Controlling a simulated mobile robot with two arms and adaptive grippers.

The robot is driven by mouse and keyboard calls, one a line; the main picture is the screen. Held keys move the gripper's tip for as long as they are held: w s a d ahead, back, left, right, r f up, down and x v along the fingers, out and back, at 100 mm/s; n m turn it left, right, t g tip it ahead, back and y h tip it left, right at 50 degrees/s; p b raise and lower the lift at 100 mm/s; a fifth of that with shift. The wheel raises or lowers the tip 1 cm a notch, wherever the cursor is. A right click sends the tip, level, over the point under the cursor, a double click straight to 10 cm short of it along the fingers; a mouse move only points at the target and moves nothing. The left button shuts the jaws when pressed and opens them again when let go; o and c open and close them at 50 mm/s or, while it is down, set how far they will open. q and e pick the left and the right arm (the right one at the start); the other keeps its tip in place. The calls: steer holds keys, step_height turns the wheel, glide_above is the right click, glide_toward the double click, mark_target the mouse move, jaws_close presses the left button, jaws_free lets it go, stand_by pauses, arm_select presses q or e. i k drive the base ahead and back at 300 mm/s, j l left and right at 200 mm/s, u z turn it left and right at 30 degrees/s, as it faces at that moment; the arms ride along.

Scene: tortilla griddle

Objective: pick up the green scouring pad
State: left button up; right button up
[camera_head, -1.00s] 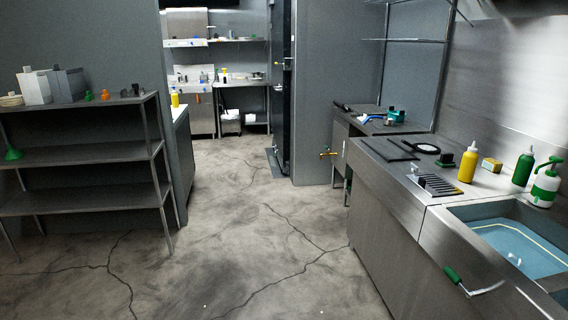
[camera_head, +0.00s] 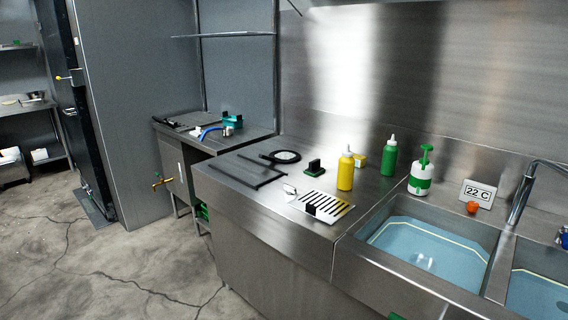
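Neither of my grippers is in view.
A slotted plate (camera_head: 327,206) lies in front. A water-filled sink (camera_head: 425,247) is at right. Open floor (camera_head: 110,265) lies at left.

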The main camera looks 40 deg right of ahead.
mark_target(314, 169)
steer(key=i+z, duration=0.4)
steer(key=i+j+z, duration=0.1)
steer(key=i+z, duration=0.35)
steer(key=i+j+z, duration=0.25)
steer(key=z, duration=0.15)
